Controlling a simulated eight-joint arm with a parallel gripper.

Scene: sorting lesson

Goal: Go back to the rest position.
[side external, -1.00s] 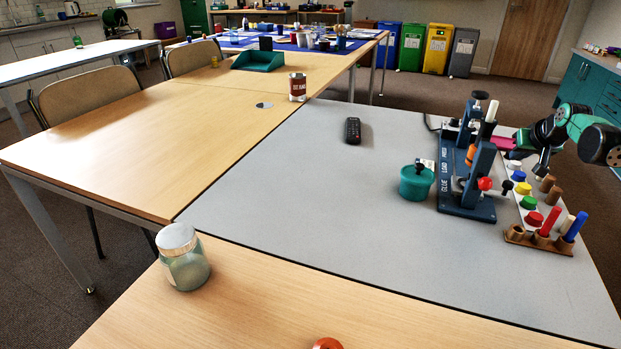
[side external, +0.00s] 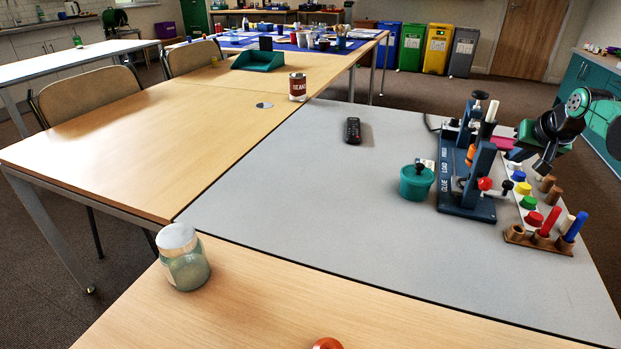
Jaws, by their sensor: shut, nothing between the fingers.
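My gripper (side external: 542,168) is at the right of the side external view, at the end of my green and black arm. It points down over the back part of the row of coloured knobs (side external: 522,188). Its fingers look dark and close together, with nothing seen between them. They are small here, and I cannot tell how far above the knobs they are. The blue stand with the lettered base (side external: 467,207) is just to the left of the gripper.
A rack with coloured pegs (side external: 538,244) stands in front of the knobs. A teal pot (side external: 417,183) and a black remote (side external: 352,130) lie left of the stand. The grey mat's (side external: 330,215) middle is clear.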

